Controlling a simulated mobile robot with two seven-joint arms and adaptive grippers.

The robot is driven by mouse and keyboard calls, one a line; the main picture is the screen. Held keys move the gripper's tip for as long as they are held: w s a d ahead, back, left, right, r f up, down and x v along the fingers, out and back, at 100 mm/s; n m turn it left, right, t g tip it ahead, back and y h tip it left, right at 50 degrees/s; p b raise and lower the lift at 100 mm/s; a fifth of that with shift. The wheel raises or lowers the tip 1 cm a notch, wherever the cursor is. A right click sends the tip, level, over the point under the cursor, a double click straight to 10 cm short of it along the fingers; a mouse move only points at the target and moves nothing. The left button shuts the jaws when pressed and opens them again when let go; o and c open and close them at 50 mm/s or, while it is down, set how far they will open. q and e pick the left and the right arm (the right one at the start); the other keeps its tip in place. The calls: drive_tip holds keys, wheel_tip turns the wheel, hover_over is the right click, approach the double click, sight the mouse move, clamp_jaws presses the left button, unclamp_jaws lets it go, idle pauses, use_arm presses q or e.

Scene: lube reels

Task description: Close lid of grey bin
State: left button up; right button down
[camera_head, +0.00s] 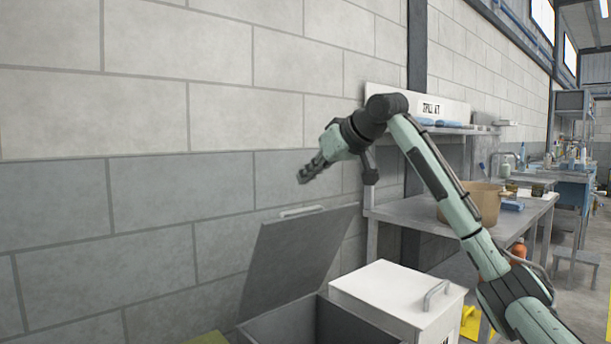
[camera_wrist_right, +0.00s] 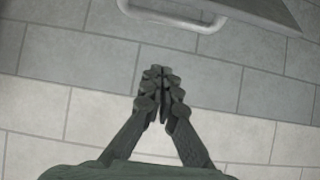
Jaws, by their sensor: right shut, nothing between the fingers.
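The grey bin (camera_head: 262,326) stands at the bottom of the head view, with its lid (camera_head: 295,258) raised and leaning back toward the wall. A light handle (camera_head: 302,211) sits at the lid's top edge. In the right wrist view the handle (camera_wrist_right: 172,14) and part of the lid (camera_wrist_right: 262,12) show at the top. My right gripper (camera_head: 303,179) is shut and empty, above the lid's top edge and apart from it. The fingers also show closed together in the right wrist view (camera_wrist_right: 160,88). My left gripper is not in view.
A white bin (camera_head: 385,290) with a closed, handled lid stands right of the grey bin. Behind it a metal table (camera_head: 400,212) holds a tan pot (camera_head: 484,204). A block wall (camera_head: 150,200) runs behind the bins. A yellow item (camera_head: 470,325) lies low at the right.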

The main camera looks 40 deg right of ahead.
sight(302, 210)
drive_tip(key=f, duration=0.1)
drive_tip(key=w+f, duration=0.1)
drive_tip(key=f, duration=0.1)
drive_tip(key=w+f, duration=0.1)
drive_tip(key=f, duration=0.1)
drive_tip(key=shift+w+f, duration=0.25)
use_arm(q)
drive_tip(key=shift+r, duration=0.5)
use_arm(e)
drive_tip(key=shift+s+a+f, duration=0.15)
drive_tip(key=shift+s, duration=0.1)
use_arm(q)
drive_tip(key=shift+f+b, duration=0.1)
drive_tip(key=shift+b, duration=0.3)
use_arm(e)
drive_tip(key=shift+f, duration=0.1)
